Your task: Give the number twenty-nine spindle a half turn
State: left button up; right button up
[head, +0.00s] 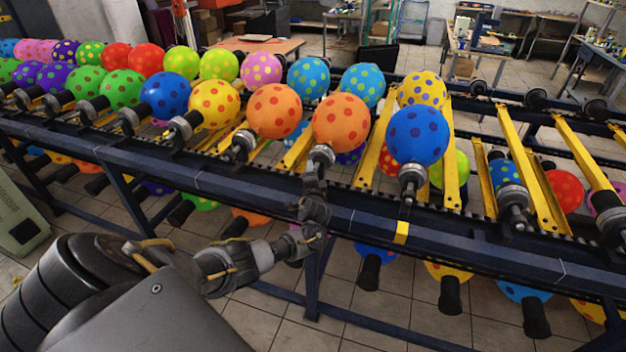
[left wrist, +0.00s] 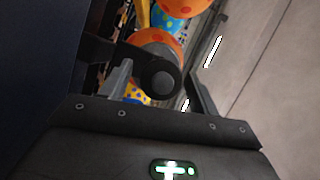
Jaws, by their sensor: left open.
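A row of dotted balloons sits on black spindles along the conveyor rack. My left gripper (head: 316,178) is just below the black spindle (head: 322,155) of an orange balloon with red dots (head: 340,122). In the left wrist view my left gripper (left wrist: 158,74) is open, with a finger on each side of a round black spindle end (left wrist: 163,82). I cannot tell whether the fingers touch it. An orange balloon shows behind that end. No number is readable on any spindle, so I cannot tell which is twenty-nine. My right gripper is not in view.
The dark blue rail (head: 240,192) runs along the front of the rack. A blue balloon (head: 417,136) on its spindle is right of my gripper, and an orange one (head: 274,111) is left. A yellow mark (head: 401,232) is on the rail. More balloons hang below.

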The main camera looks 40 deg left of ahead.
pick_arm(q)
jog(key=v, duration=1)
jog(key=shift+s+d, duration=0.2)
jog(key=shift+d, duration=0.05)
